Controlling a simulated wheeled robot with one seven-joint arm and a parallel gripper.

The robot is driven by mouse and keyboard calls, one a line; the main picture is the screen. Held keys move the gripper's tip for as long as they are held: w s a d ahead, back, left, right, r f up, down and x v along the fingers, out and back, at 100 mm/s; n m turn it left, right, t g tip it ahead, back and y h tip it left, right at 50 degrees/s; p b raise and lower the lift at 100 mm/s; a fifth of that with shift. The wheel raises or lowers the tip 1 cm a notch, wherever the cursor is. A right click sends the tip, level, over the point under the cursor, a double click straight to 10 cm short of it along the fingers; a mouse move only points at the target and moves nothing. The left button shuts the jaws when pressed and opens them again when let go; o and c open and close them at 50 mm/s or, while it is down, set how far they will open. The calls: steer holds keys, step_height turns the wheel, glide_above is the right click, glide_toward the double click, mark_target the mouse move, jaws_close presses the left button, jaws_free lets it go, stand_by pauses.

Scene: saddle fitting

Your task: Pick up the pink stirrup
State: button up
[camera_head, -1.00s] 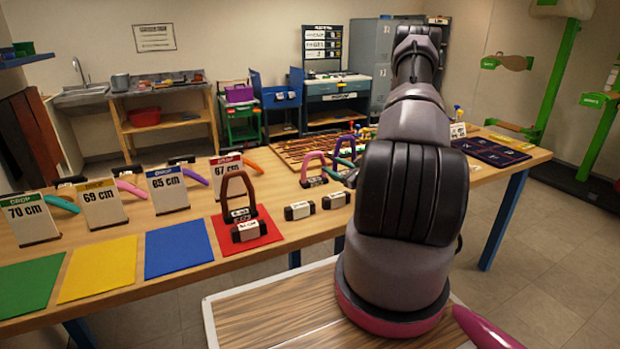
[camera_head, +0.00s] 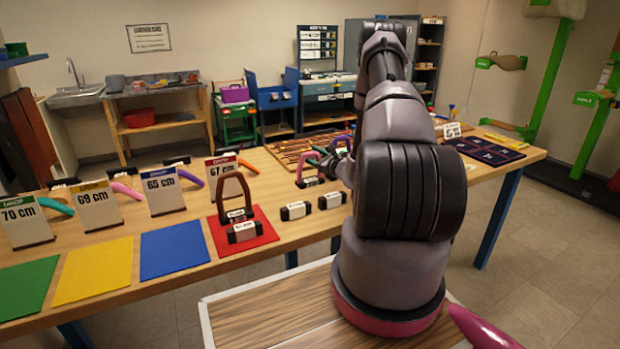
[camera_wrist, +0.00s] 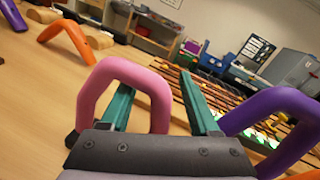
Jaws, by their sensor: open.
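The pink stirrup (camera_head: 301,168) stands upright on the table, an arch on a dark base with a white label. It also shows large in the wrist view (camera_wrist: 100,80). My gripper (camera_wrist: 157,84) is open, its teal fingers on either side of the stirrup's right leg: the left finger shows within the arch, the right one outside it. I cannot tell whether either finger touches the leg. In the head view my gripper (camera_head: 326,160) is at the stirrup and partly hidden by my arm. The lower part of the stirrup is hidden in the wrist view.
A purple stirrup (camera_wrist: 270,105) stands close to the right finger. An orange stirrup (camera_wrist: 70,35) is farther left. A brown stirrup (camera_head: 234,190) stands on a red mat (camera_head: 268,235). Two dark labelled blocks (camera_head: 297,211) lie in front of the pink stirrup.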

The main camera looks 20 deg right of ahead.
jaws_close()
stand_by(1.4)
